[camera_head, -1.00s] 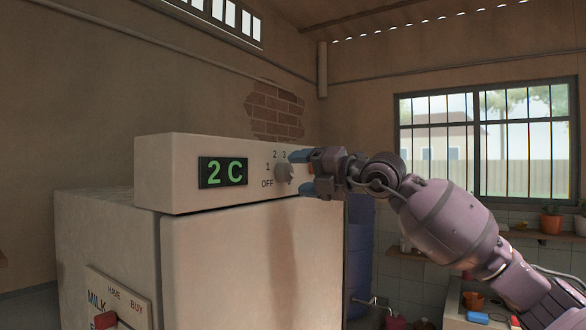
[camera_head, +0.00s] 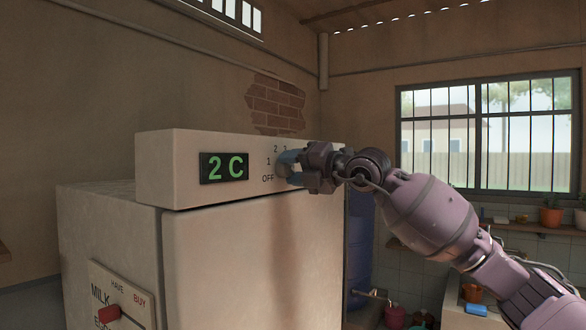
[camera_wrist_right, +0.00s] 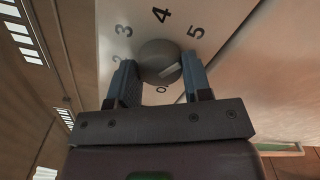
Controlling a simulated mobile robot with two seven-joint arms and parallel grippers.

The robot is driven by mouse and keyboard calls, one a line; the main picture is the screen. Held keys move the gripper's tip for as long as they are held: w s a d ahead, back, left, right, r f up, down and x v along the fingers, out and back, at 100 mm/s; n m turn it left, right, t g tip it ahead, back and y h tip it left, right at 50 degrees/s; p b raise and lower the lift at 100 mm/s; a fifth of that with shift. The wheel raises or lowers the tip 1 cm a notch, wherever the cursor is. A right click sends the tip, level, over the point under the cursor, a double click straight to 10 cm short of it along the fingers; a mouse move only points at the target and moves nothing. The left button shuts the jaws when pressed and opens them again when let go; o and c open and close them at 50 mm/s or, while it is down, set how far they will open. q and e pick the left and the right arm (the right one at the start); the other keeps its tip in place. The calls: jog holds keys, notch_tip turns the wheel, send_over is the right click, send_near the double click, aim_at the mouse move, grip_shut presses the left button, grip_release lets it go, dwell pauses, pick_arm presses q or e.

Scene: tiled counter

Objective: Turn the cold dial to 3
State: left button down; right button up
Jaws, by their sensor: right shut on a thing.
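The cold dial (camera_wrist_right: 157,58) is a round grey knob on the front of the fridge's top panel. My right gripper (camera_head: 286,165) is shut on the dial, and the right wrist view shows one finger on each side of it. The numbers 2, 3, 4 and 5 stand around the dial in that view. The dial has a pale mark, but I cannot tell for sure which number it points to. The green display (camera_head: 224,168) reads 2 C. My left gripper is not in view.
The white fridge (camera_head: 235,265) fills the lower left, with a MILK note board (camera_head: 122,300) on its side. A blue barrel (camera_head: 358,245) stands behind it at the right. A barred window (camera_head: 488,135) and potted plants (camera_head: 550,214) are further back.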

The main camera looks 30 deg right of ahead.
jog(key=shift+f+n+b, duration=0.15)
jog(key=shift+n+b, duration=0.7)
jog(key=shift+n, duration=0.05)
jog(key=shift+f+n+b, duration=0.15)
jog(key=shift+n+b, duration=0.65)
jog(key=shift+n, duration=0.1)
jog(key=n+b, duration=0.1)
jog(key=n, duration=0.1)
jog(key=shift+n, duration=0.4)
jog(key=n+b, duration=0.2)
jog(key=n, duration=0.1)
jog(key=shift+r+n, duration=0.1)
jog(key=shift+n, duration=0.2)
jog(key=n, duration=0.2)
jog(key=shift+n+b, duration=0.4)
jog(key=n, duration=0.4)
jog(key=shift+r+b, duration=0.1)
jog(key=shift+b, duration=0.3)
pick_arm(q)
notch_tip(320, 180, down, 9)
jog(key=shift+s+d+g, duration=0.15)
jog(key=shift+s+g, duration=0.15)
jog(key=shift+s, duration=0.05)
pick_arm(e)
jog(key=shift+n, duration=0.9)
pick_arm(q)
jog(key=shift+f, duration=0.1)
